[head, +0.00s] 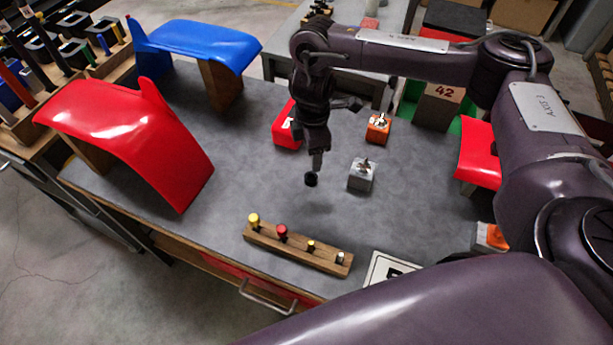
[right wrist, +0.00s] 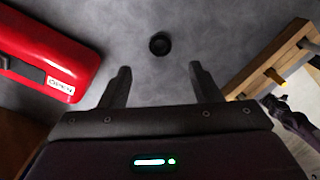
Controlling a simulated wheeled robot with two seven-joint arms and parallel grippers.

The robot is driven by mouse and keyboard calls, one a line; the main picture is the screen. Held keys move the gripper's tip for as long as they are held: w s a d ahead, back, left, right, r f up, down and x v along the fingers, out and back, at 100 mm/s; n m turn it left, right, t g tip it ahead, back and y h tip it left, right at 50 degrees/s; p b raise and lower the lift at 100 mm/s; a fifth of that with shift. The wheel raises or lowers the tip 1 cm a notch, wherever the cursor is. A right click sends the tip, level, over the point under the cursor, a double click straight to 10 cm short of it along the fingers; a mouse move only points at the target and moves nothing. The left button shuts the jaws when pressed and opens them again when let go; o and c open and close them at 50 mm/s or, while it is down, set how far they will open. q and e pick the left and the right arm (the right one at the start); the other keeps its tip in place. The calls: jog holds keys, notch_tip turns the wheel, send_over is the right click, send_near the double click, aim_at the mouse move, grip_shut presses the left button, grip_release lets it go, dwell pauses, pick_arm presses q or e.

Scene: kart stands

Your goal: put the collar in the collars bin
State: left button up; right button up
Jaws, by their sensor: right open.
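The collar (head: 311,180) looks like a small black ring on the grey workbench (head: 215,210). In the right wrist view the collar (right wrist: 159,44) lies flat, ahead of the fingertips and roughly midway between them. My right gripper (head: 317,160) points down close to it in the head view; I cannot tell the exact height. In the right wrist view the right gripper (right wrist: 158,72) has its two fingers apart with nothing between them. I cannot make out a bin marked for collars. My left gripper is not in view.
A red box (head: 286,127), an orange block (head: 378,128) and a grey block (head: 361,175) stand around my right gripper. A wooden peg rack (head: 298,249) lies along the near edge. Red (head: 130,130) and blue (head: 205,43) panels stand left. Bare bench lies between.

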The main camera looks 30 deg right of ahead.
aim_at(310, 177)
jog(key=n, duration=0.1)
jog(key=f+n, duration=0.1)
jog(key=n, duration=0.3)
jog(key=shift+d+f+b, duration=0.1)
jog(key=shift+f+b, duration=0.15)
jog(key=shift+b, duration=0.05)
notch_tip(310, 177, down, 2)
jog(key=shift+f+b, duration=0.25)
jog(key=shift+b, duration=0.2)
jog(key=f+b, duration=0.1)
jog(key=f, duration=0.4)
jog(key=shift+a+f, duration=0.1)
jog(key=shift+a, duration=0.1)
jog(key=c, duration=1.1)
jog(key=shift+c, duration=0.2)
